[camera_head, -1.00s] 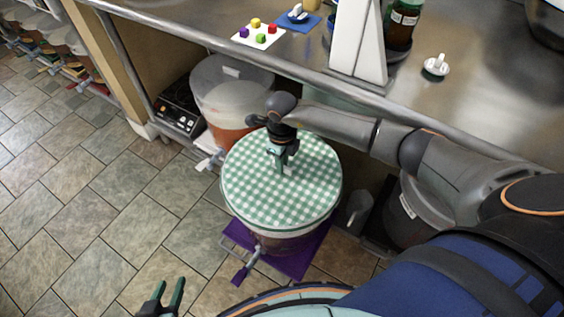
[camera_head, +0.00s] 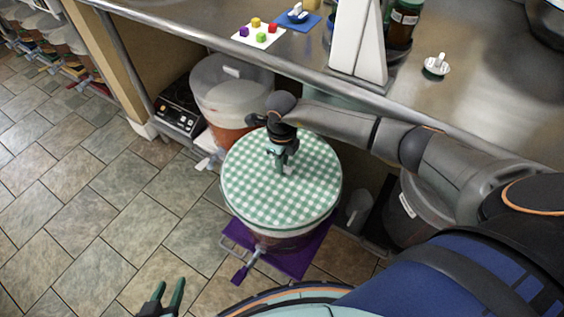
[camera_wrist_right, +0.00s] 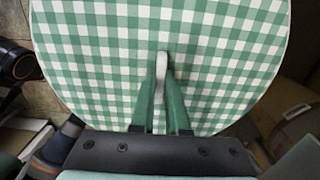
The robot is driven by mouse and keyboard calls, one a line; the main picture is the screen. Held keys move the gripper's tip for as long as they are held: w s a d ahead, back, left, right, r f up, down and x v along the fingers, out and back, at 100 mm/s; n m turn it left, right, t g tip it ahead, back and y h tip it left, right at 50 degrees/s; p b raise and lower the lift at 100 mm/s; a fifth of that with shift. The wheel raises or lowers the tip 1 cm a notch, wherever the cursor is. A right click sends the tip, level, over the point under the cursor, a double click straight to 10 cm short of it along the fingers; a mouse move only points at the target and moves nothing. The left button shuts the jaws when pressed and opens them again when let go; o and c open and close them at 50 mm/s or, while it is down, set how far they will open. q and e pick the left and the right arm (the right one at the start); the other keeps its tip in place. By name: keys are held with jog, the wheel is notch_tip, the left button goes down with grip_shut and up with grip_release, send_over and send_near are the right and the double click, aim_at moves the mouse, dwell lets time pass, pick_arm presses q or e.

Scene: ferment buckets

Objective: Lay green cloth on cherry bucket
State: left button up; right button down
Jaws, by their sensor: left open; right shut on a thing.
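The green-and-white checked cloth (camera_head: 300,195) is a round cover that lies flat over the top of a bucket. The bucket (camera_head: 290,243) shows reddish contents below the cloth's rim and stands on a purple mat. My right gripper (camera_head: 281,163) points down at the cloth and is shut on a small pale tab at its middle. In the right wrist view the cloth (camera_wrist_right: 90,60) fills most of the picture, and the green fingers (camera_wrist_right: 163,95) pinch the pale tab (camera_wrist_right: 161,65). My left gripper (camera_head: 163,297) is open and empty over the floor at the bottom left.
A clear bucket (camera_head: 232,85) with orange-red liquid stands behind, beside a black scale (camera_head: 180,108). A grey bucket (camera_head: 415,215) stands at the right under the steel counter (camera_head: 480,110). The purple mat (camera_head: 300,262) lies under the covered bucket.

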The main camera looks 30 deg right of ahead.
jog(key=shift+f+b, duration=0.7)
jog(key=shift+f, duration=0.1)
dwell(1.9)
jog(key=shift+c, duration=1.4)
grip_release()
jog(key=shift+r, duration=0.1)
jog(key=shift+r+p, duration=2.9)
jog(key=shift+r, duration=0.5)
